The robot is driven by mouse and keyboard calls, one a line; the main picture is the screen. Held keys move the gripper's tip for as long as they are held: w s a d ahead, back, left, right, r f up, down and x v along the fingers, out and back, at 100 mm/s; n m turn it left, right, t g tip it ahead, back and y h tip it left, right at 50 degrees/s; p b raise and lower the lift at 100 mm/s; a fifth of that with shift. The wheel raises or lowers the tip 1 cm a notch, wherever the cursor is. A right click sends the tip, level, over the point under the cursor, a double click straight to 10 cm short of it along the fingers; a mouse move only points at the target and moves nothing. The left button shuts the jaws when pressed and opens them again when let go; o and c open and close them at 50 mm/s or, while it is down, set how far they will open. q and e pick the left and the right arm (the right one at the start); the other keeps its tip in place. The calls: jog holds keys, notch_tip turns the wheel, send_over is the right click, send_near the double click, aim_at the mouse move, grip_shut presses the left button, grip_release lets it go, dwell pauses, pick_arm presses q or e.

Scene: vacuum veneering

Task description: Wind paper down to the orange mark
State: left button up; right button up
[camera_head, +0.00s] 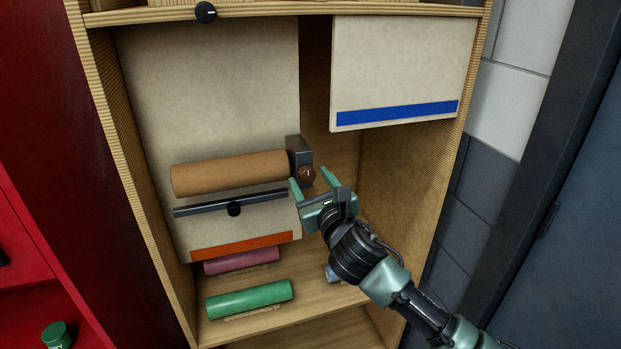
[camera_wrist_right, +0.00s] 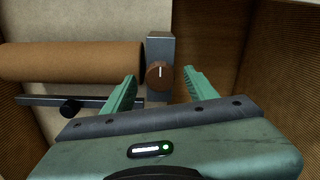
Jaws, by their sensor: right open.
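A brown paper roll (camera_head: 230,173) lies sideways in front of a beige board (camera_head: 210,80) in the wooden cabinet. A grey bracket (camera_head: 297,151) at its right end carries a round brown knob (camera_head: 307,175) with a pale line. The orange mark (camera_head: 243,246) is a band at the board's bottom edge. No brown sheet shows hanging below the roll. My right gripper (camera_head: 314,184) is open at the knob. In the right wrist view the knob (camera_wrist_right: 159,76) appears between its fingertips, with gaps on both sides; contact is not visible. My left gripper is out of view.
A dark bar (camera_head: 265,198) with a black knob (camera_head: 234,209) crosses just below the roll. A second board (camera_head: 400,65) with a blue band hangs at right. Red (camera_head: 242,260) and green (camera_head: 250,299) rolls lie on the shelf below. Cabinet walls close both sides.

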jog(key=shift+w+a, duration=0.1)
jog(key=shift+w, duration=0.15)
grip_shut()
